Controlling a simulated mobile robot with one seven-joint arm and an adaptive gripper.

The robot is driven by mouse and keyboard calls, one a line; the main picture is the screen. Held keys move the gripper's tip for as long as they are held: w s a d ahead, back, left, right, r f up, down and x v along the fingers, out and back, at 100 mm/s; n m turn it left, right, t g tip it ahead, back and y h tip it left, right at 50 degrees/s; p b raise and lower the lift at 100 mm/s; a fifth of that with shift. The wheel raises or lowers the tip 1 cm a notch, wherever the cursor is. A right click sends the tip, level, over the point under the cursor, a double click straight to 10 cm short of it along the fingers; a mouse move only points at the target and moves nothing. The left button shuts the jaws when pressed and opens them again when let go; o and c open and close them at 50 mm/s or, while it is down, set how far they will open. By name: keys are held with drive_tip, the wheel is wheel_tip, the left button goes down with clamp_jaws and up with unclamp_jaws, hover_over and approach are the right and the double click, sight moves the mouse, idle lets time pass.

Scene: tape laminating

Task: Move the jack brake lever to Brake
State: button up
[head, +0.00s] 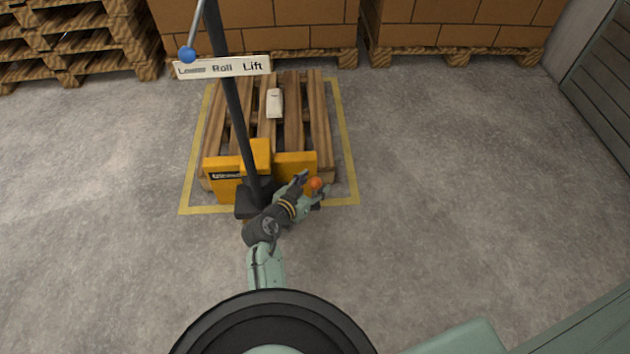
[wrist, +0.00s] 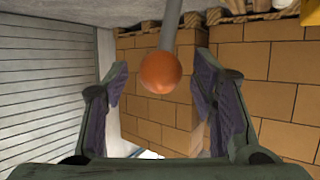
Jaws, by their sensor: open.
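The jack brake lever shows as an orange ball knob (head: 316,184) at the right of the yellow pallet jack (head: 294,162) in the head view. In the wrist view the orange knob (wrist: 160,72) is on a grey rod (wrist: 171,25). My gripper (head: 313,182) is open in the head view, with the knob at its fingers. In the wrist view my gripper (wrist: 162,85) has its two fingers apart, one on each side of the knob, with gaps on both sides. The lever's base and any Brake marking cannot be made out.
A dark handle post (head: 238,115) rises from the jack beside my arm. A blue knob (head: 187,54) is by a sign (head: 222,67) reading Lower, Roll, Lift. A wooden pallet (head: 316,120) stands within yellow floor lines (head: 350,165). Floor at right is clear.

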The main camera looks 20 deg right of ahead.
drive_tip(key=shift+w+d+f, duration=0.3)
drive_tip(key=shift+w+d, duration=0.15)
drive_tip(key=shift+d, duration=0.05)
drive_tip(key=shift+c, duration=0.3)
clamp_jaws()
idle(0.4)
